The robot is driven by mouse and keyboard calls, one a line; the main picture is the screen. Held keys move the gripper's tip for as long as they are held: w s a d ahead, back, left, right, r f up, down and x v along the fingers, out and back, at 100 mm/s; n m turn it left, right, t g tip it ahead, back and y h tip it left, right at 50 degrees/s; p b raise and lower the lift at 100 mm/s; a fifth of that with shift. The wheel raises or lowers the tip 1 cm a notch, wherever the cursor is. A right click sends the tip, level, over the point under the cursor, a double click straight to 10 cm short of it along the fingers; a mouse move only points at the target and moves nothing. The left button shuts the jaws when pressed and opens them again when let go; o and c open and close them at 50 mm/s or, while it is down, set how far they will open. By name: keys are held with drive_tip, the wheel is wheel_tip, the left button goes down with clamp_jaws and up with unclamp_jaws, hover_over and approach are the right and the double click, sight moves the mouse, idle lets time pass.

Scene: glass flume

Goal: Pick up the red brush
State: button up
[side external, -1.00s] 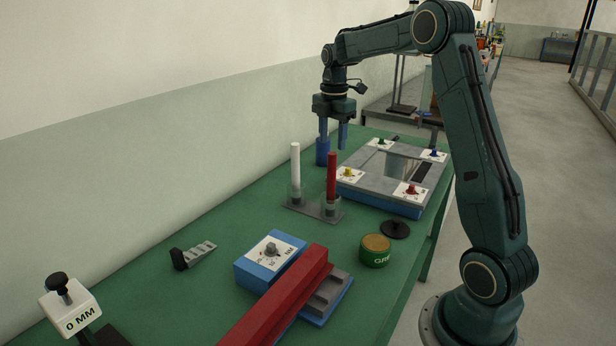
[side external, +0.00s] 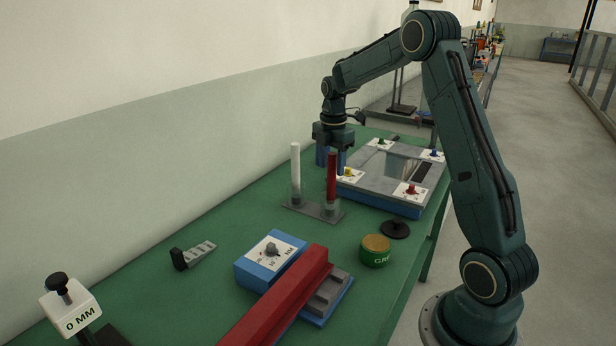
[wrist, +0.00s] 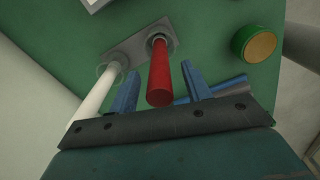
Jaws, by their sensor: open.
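The red brush (side external: 332,178) stands upright in a small round holder on a grey base plate (side external: 325,213), beside the white brush (side external: 295,170). My gripper (side external: 331,165) is open and empty, pointing down close to the red brush's upper end. In the wrist view, the red brush (wrist: 160,72) shows between the two blue fingers of my gripper (wrist: 160,68), with its top end toward the camera. The white brush (wrist: 103,95) is left of the left finger. I cannot tell whether the fingers are level with the red handle or touch it.
A grey-topped blue tray with coloured knobs (side external: 381,203) lies behind to the right. A green tin (side external: 375,251) and a black disc (side external: 395,229) are right of the base plate. A blue box (side external: 268,262) and a red bar (side external: 280,300) lie nearer.

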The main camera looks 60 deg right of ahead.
drive_tip(key=shift+f, duration=0.65)
clamp_jaws()
